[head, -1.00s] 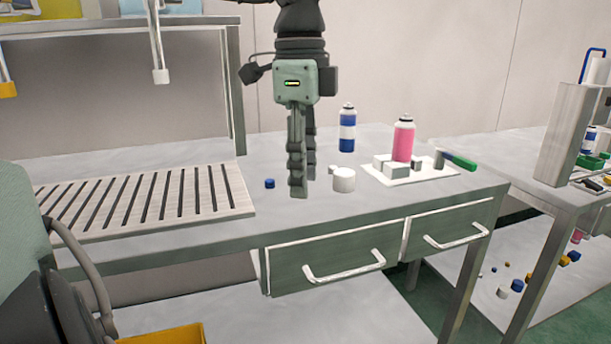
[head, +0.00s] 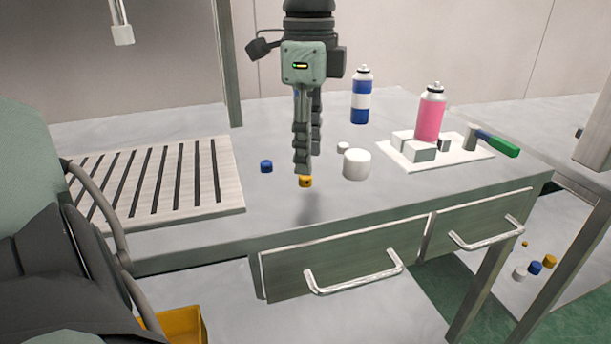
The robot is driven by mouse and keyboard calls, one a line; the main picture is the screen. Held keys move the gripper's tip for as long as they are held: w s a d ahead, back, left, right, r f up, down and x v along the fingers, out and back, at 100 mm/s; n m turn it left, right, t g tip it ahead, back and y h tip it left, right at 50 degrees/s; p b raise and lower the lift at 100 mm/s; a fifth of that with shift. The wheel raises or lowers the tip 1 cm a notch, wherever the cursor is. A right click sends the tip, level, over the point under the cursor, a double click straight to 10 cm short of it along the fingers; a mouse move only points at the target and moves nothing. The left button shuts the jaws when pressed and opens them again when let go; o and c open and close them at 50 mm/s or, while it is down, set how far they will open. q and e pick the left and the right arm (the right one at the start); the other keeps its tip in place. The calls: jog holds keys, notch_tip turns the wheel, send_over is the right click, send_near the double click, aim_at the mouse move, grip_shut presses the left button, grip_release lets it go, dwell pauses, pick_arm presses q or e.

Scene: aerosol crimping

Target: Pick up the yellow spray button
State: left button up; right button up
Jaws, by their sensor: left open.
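The small yellow spray button (head: 306,182) sits on the grey workbench (head: 360,205), directly below my left gripper's fingertips in the head view. My left gripper (head: 303,168) points straight down and is open, seen nearly edge-on, so the gap between its fingers hardly shows. Its fingertips cover the top of the button; I cannot tell whether they touch it. My right gripper is not in view.
A blue button (head: 266,166) lies left of the gripper. Behind are a blue-white can (head: 361,95) and a pink can (head: 430,115) at a white fixture plate (head: 468,157). A slatted rack (head: 228,172) is left.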

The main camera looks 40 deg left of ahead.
aim_at(305, 180)
pick_arm(q)
notch_tip(305, 180, down, 4)
jog(key=shift+s+a+r, duration=0.1)
jog(key=shift+r, duration=0.1)
jog(key=c, duration=0.7)
jog(key=shift+r, duration=0.1)
jog(key=shift+c, duration=0.2)
